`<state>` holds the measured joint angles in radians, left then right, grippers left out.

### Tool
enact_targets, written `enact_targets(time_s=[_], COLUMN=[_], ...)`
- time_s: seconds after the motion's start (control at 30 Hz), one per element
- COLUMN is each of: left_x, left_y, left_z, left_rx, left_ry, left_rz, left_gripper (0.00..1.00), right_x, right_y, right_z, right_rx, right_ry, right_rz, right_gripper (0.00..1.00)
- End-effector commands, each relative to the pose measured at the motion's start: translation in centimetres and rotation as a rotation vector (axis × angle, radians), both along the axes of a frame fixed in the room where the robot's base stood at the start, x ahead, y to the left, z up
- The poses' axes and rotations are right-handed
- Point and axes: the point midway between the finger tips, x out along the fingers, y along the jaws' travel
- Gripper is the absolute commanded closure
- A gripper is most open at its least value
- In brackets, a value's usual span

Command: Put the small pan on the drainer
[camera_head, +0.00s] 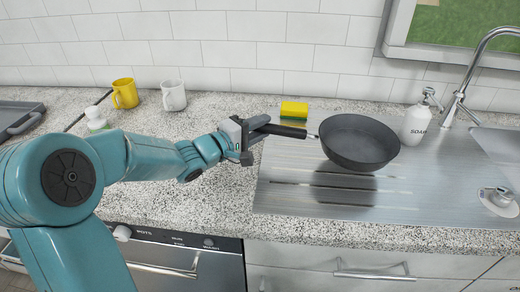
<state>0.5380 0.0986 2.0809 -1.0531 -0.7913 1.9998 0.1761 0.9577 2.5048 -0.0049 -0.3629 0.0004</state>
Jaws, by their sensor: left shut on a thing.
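The small pan (358,143) is dark grey with a black handle (285,130). My left gripper (257,132) is shut on the end of the handle, and the pan extends to the right of it. The pan is over the steel drainer (300,200), the ridged metal surface left of the sink. A dark shadow or reflection lies below the pan on the drainer, and the pan looks raised above the surface. My right gripper is not in view.
A yellow sponge (294,111) lies behind the handle. A white soap bottle (415,122) and the tap (462,85) stand right of the pan. Yellow (125,94) and white (173,96) mugs stand at the back left. The drainer's front is clear.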

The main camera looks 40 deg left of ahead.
Motion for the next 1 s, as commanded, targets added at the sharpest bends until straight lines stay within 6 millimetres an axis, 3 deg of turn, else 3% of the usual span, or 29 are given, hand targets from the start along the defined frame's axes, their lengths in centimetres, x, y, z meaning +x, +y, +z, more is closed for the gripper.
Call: enact_targets(time_s=[0.17, 0.4, 0.73, 0.77, 0.8, 1.0], left_x=[0.0, 0.0, 0.0, 0.0, 0.0, 0.0], left_y=[0.0, 0.0, 0.0, 0.0, 0.0, 0.0], left_z=[-1.3, -4.8, -4.9, -5.0, -4.9, -4.9], left_rx=[-0.003, -0.004, -0.002, 0.000, 0.000, 0.000], left_ry=[-0.003, -0.001, -0.003, 0.000, 0.000, 0.000], left_rz=[0.001, 0.001, 0.001, 0.001, 0.001, 0.001], left_gripper=[1.00, 1.00, 1.00, 0.58, 0.45, 0.42], right_x=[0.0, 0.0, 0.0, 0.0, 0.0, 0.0], right_y=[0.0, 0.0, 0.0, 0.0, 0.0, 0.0], right_z=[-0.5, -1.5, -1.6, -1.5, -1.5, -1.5], right_rx=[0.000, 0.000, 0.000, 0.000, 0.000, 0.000], right_ry=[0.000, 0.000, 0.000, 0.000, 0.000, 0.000], right_rz=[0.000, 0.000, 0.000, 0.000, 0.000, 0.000], right_gripper=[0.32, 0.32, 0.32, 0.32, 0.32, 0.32])
